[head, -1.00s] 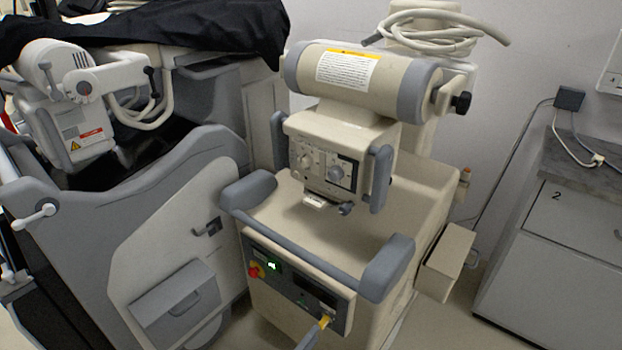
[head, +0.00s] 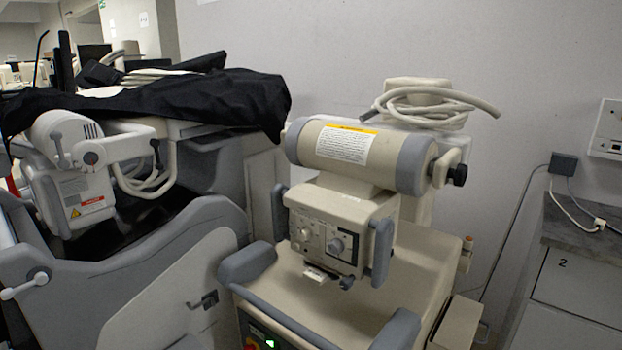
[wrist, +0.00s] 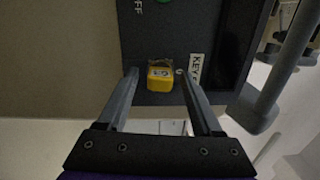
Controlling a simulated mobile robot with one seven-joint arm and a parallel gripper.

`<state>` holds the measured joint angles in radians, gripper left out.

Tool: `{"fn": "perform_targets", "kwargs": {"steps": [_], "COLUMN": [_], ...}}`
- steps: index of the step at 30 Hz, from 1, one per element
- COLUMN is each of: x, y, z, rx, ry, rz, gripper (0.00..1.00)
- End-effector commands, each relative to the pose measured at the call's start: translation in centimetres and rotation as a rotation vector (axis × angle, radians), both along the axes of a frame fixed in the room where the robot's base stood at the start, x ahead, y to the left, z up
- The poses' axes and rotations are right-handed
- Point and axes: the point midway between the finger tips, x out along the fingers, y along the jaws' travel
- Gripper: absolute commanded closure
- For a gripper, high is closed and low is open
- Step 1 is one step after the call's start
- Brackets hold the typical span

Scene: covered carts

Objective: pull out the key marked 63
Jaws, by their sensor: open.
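A yellow key (wrist: 160,78) with a small pale label sits at the dark control panel (wrist: 222,50) in the wrist view. The label is too small to read for certain. My gripper (wrist: 156,73) is open, with one finger to the left of the key and one to the right. Gaps show between the key and both fingers. A white label reading "KEY" (wrist: 196,68) is right of the key. In the head view the key and my gripper are out of frame; only the panel's top (head: 262,335) shows.
A grey machine under black cloth (head: 215,105) is at left, a cabinet (head: 580,280) at right.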

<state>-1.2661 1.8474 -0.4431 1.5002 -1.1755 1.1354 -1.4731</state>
Motion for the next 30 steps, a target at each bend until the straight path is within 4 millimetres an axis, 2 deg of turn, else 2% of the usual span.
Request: {"fn": "perform_targets", "kwargs": {"steps": [18, 27, 29, 30], "x": [0.01, 0.00, 0.00, 0.00], "y": [0.02, 0.01, 0.01, 0.01], "z": [-0.01, -0.01, -0.01, -0.01], "rx": [0.000, 0.000, 0.000, 0.000], "ry": [0.000, 0.000, 0.000, 0.000], "rz": [0.000, 0.000, 0.000, 0.000], "gripper": [0.35, 0.89, 1.00, 1.00]}}
